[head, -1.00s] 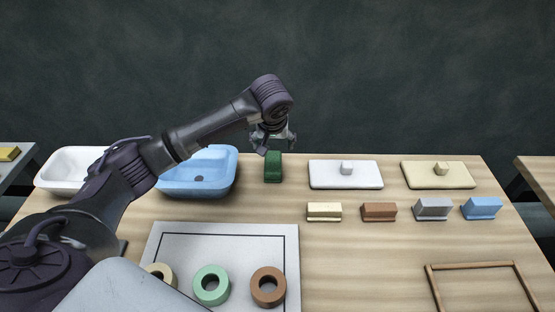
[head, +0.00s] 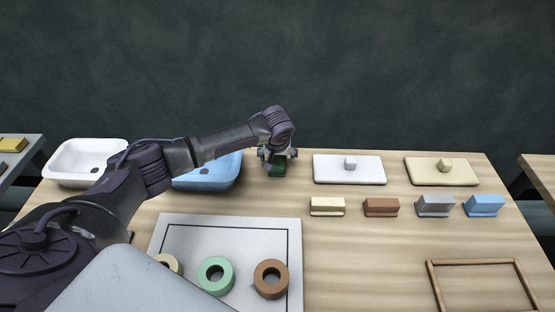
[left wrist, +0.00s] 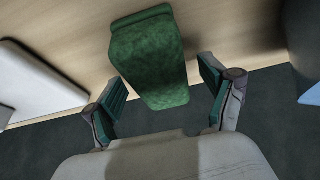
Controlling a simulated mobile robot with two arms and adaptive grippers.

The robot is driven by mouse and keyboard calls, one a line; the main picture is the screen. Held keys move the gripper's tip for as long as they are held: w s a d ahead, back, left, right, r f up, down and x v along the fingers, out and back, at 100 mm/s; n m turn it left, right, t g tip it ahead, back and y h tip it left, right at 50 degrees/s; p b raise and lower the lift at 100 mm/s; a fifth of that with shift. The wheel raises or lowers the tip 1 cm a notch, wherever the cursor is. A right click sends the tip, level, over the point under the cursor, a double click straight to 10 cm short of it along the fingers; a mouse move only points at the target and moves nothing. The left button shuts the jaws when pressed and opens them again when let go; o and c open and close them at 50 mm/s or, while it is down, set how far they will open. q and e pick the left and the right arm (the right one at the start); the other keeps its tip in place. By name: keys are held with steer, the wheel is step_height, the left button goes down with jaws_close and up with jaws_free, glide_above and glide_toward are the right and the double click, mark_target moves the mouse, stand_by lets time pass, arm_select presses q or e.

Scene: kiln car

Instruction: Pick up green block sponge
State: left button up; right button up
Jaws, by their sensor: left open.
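The green block sponge (head: 277,170) stands on the table at the back, between the blue basin and the white board. In the left wrist view the green block sponge (left wrist: 148,62) lies ahead, between and slightly beyond the fingers. My left gripper (head: 277,155) is right above and around the top of the sponge in the head view. In the left wrist view my left gripper (left wrist: 163,103) is open, with a gap visible between each finger and the sponge. My right gripper is in neither view.
A blue basin (head: 208,182) is close on the left, with a white basin (head: 62,163) beyond it. A white board (head: 334,175) and a beige board (head: 425,175) lie to the right. Several blocks and a grey mat (head: 230,225) with rings are nearer.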

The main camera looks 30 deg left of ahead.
arm_select(q)
steer(key=shift+f+p, duration=0.2)
steer(key=shift+p, duration=0.1)
stand_by(0.4)
steer(key=c, duration=1.2)
steer(key=shift+c, duration=0.2)
